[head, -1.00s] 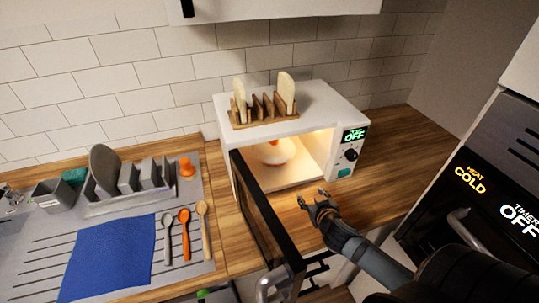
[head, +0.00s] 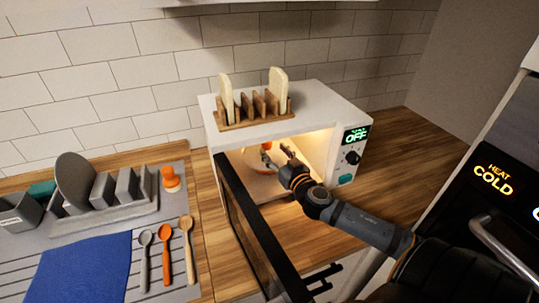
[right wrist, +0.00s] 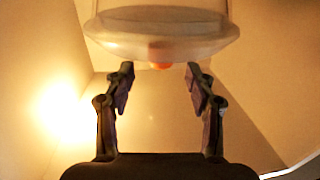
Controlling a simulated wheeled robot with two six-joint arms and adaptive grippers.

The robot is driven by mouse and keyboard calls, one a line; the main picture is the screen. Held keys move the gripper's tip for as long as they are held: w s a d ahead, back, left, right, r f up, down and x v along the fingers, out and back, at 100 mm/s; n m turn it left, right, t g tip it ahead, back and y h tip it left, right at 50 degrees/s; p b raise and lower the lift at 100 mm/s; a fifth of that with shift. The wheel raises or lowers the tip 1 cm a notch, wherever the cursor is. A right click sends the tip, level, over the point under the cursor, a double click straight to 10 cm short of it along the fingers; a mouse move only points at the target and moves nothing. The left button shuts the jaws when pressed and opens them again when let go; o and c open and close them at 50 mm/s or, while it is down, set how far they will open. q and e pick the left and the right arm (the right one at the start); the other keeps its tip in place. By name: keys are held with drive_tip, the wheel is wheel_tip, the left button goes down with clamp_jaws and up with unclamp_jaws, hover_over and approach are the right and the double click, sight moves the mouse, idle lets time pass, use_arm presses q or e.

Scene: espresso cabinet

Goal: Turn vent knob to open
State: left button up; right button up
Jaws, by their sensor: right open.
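A pale bowl-like container (head: 256,158) sits inside the open microwave (head: 318,133). A small orange part (head: 266,146), possibly the vent knob, shows on it. My right gripper (head: 278,157) reaches through the microwave opening, open and empty, close to the container's right side. In the right wrist view, the translucent container (right wrist: 160,35) fills the top, and the orange part (right wrist: 160,66) shows partly below its rim, between and beyond the open fingertips (right wrist: 160,76). The knob's setting cannot be made out. My left gripper is not in view.
The microwave door (head: 258,235) hangs open toward the front left, beside my right arm. A wooden rack (head: 254,110) with bread stands on the microwave. A dish rack (head: 105,205), spoons (head: 164,255) and a blue cloth (head: 85,268) lie at left.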

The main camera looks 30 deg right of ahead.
sight(269, 146)
drive_tip(key=w, duration=0.2)
drive_tip(key=shift+w+d+r, duration=0.1)
drive_tip(key=shift+w+d, duration=0.1)
drive_tip(key=shift+w, duration=0.6)
drive_tip(key=c, duration=1.2)
